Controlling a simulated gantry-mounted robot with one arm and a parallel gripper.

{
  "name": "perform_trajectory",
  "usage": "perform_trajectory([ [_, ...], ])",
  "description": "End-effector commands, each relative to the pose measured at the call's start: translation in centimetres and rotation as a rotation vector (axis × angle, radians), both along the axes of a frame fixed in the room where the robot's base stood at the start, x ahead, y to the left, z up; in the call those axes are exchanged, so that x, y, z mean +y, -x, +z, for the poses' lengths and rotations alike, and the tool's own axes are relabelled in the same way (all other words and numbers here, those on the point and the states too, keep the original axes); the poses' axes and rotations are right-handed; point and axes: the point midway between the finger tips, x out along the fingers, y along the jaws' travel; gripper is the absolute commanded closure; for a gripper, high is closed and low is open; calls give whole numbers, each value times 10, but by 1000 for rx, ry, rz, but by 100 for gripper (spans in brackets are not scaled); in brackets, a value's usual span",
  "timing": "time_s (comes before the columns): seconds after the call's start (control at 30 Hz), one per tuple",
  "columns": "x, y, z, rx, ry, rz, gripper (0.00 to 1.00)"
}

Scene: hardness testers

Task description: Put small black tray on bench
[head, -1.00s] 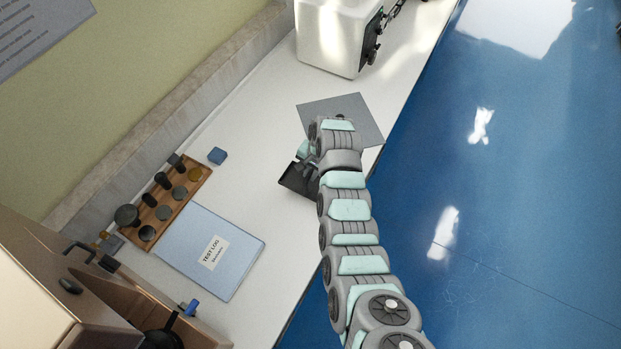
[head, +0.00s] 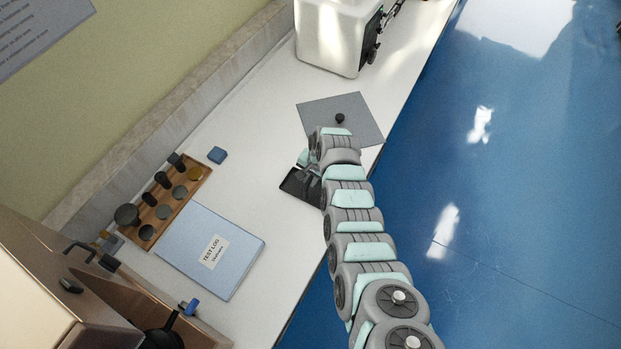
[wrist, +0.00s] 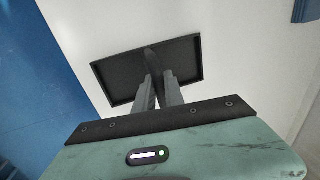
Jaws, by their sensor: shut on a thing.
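The small black tray (head: 299,184) is at the bench's (head: 262,160) middle, left of the grey mat's near corner. It also shows in the wrist view (wrist: 190,62), slightly tilted in the picture, with pale bench top behind it. My gripper (head: 310,172) is shut on the tray; in the wrist view its fingers (wrist: 158,88) close on a dark part reaching across the tray's middle. My arm hides the tray's right side in the head view. I cannot tell whether the tray touches the bench.
A grey mat (head: 360,112) with a small black knob (head: 340,118) lies beyond my gripper. A white machine (head: 330,35) stands farther back. Left are a blue block (head: 217,155), a wooden rack (head: 190,190) with several dark pieces, and a blue test log (head: 208,250). The blue floor (head: 480,220) lies right.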

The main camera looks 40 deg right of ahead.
Motion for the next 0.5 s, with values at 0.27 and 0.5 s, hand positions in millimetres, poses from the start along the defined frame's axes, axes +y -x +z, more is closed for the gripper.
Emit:
perform_trajectory([
  [0.27,0,0,-2,0,0,1,70],
  [0.5,0,0,-2,0,0,1,64],
])
